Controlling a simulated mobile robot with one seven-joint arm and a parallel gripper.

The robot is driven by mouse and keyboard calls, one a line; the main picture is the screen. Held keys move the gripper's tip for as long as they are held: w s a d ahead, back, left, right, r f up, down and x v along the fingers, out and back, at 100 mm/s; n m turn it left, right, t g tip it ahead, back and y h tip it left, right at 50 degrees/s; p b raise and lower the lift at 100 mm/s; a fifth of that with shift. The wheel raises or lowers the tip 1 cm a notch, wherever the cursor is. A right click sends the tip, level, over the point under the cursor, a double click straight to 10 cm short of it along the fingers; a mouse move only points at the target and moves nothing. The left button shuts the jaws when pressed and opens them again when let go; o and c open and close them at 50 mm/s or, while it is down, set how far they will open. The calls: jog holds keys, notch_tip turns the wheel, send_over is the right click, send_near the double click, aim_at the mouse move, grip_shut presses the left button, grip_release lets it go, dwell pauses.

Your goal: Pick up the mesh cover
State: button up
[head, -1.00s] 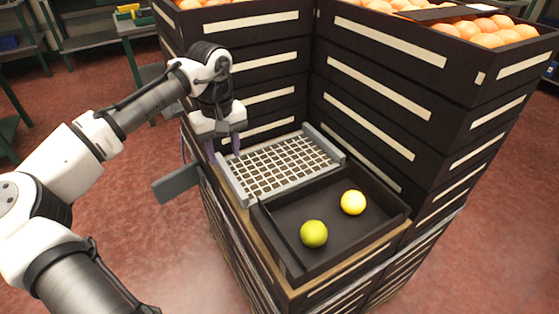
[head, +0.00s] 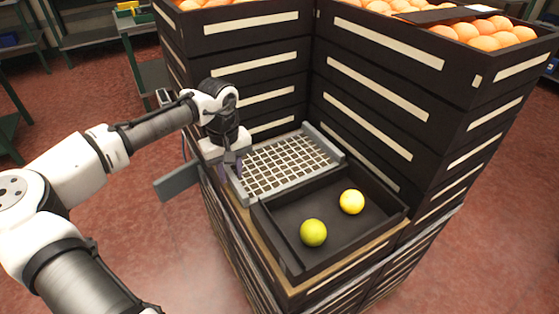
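The mesh cover (head: 287,166) is a pale grid with raised grey bars at its left and right ends. It lies at the back of the stack top, behind the open black tray. My gripper (head: 233,166) points down at the left end bar of the cover, with its fingertips beside or around that bar. Its fingers overlap in this view, so whether they are open, or touch the bar, cannot be told. The cover lies flat.
Tall black crates (head: 385,100) with oranges (head: 470,30) on top wall off the back and right. A grey plate (head: 177,182) juts out at the left.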

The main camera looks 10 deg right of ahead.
grip_shut()
jog(key=shift+r, duration=0.1)
